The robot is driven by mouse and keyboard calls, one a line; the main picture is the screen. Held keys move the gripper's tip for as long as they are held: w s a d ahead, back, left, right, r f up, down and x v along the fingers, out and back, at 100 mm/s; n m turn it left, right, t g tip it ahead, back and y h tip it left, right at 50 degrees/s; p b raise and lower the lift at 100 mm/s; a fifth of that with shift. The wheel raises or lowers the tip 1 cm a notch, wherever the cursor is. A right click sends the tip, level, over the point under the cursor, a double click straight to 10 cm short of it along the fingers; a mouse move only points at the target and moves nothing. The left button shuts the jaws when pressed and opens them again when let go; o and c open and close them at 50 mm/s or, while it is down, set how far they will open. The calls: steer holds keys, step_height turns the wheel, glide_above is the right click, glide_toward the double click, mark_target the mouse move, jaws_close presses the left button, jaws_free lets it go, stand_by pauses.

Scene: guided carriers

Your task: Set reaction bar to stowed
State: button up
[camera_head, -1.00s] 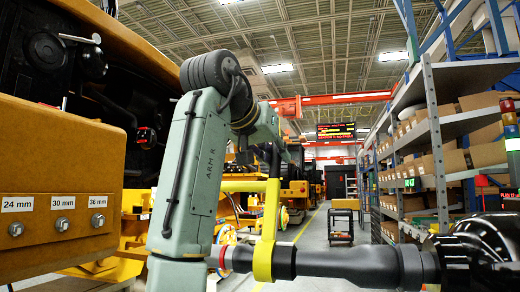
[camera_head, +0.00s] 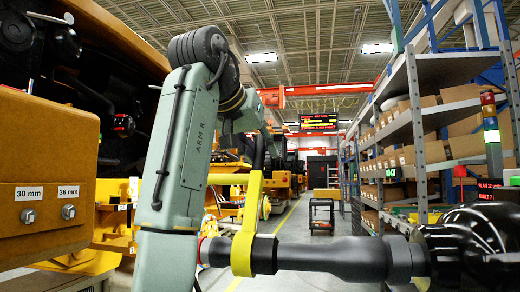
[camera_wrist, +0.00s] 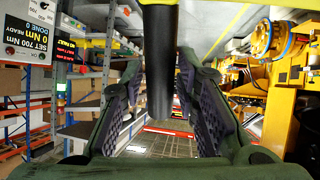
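The yellow reaction bar (camera_head: 245,228) wraps the dark cylindrical tool (camera_head: 320,258) near its red-ringed left end and stands up from it. A black rod (camera_head: 259,152) shows at the bar's upper end, close to my pale green arm (camera_head: 182,150). In the wrist view, my gripper (camera_wrist: 158,70) is open, its two padded fingers on either side of a dark round rod (camera_wrist: 160,45). Slim gaps show between rod and pads. In the head view my gripper is mostly hidden behind my arm, so contact with the bar cannot be told there.
A yellow machine panel (camera_head: 45,170) with 30 mm and 36 mm sockets stands at left. Shelving (camera_head: 418,130) with cartons and a signal light (camera_head: 490,125) stand at right. The aisle between is open, with a dark cart (camera_head: 322,213) farther along.

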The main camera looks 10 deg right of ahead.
steer(key=shift+o, duration=1)
steer(key=shift+s+a+r, duration=0.2)
steer(key=shift+s+r, duration=0.1)
steer(key=shift+s, duration=0.1)
steer(key=s+a, duration=0.6)
steer(key=s, duration=0.4)
steer(key=shift+s+a, duration=0.2)
